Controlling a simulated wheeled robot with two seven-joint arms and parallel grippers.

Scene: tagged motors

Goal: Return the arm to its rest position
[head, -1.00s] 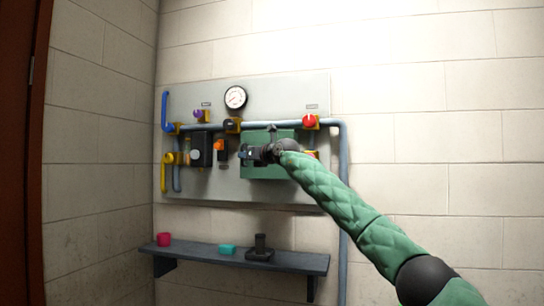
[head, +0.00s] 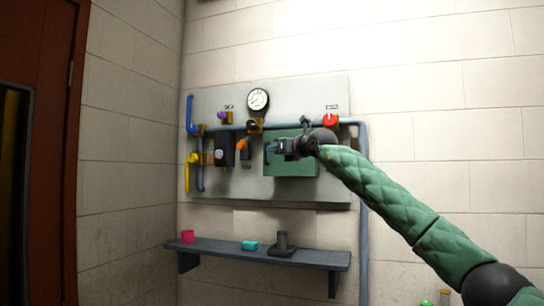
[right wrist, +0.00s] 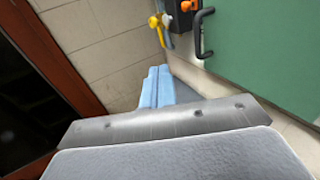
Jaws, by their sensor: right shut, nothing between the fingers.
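My right arm comes in from the lower right in the head view, in a green quilted sleeve. My right gripper (head: 269,149) is in front of the green box (head: 297,168) on the wall panel and partly covers it. The gripper is shut and empty. Its light blue fingers (right wrist: 157,88) are together in the right wrist view, apart from the green door with its black handle (right wrist: 199,34). My left gripper is not in view.
The grey panel (head: 330,92) carries a gauge (head: 258,99), pipes, a red knob (head: 331,119), an orange handle (head: 242,144) and a yellow lever (head: 193,158). A brown door frame (head: 72,150) is at left.

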